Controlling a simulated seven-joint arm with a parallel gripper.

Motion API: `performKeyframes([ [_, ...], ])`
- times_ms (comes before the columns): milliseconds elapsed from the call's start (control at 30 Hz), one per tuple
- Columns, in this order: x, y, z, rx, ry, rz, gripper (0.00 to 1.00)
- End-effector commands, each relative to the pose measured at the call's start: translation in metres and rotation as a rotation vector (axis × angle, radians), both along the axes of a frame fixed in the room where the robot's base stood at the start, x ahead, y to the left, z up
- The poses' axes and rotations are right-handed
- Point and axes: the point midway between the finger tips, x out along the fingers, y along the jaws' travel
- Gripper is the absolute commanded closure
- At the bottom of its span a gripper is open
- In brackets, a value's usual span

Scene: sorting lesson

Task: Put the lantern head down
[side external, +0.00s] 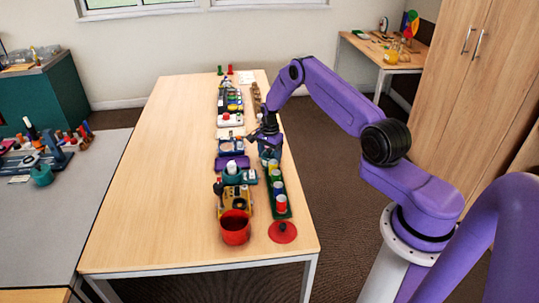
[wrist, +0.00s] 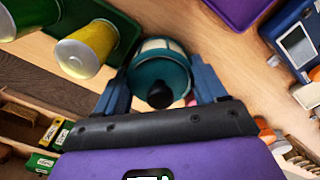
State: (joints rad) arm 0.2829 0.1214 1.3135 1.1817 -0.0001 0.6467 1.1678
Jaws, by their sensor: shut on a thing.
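The lantern head appears to be the teal, rounded piece with a pale band and a black knob (wrist: 160,72) in the wrist view. My gripper (wrist: 160,88) has its two blue fingers on either side of it and is shut on it. In the side external view my gripper (side external: 268,138) is over the right part of the table, at the far end of the green rack. The held piece is small and partly hidden there, and I cannot tell how far it is above the table.
A green rack (side external: 275,179) of coloured cylinders stands close by; a yellow cylinder (wrist: 87,48) is left of the held piece. A purple tray (side external: 221,164), red pot (side external: 235,228) and red disc (side external: 283,232) share the table (side external: 165,190). Its left half is clear.

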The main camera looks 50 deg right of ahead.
Motion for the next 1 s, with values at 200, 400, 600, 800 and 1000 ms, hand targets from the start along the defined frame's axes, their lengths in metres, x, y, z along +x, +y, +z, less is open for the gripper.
performKeyframes([
  [200,0.0,0.0,0.0,0.0,0.0,0.0,0.03],
  [400,0.0,0.0,0.0,0.0,-0.001,0.0,0.03],
  [600,0.001,0.0,0.017,-0.001,-0.003,0.0,0.03],
  [800,0.002,0.0,0.054,-0.002,-0.005,0.001,0.03],
  [1000,0.001,0.0,0.092,-0.002,-0.004,0.0,0.03],
])
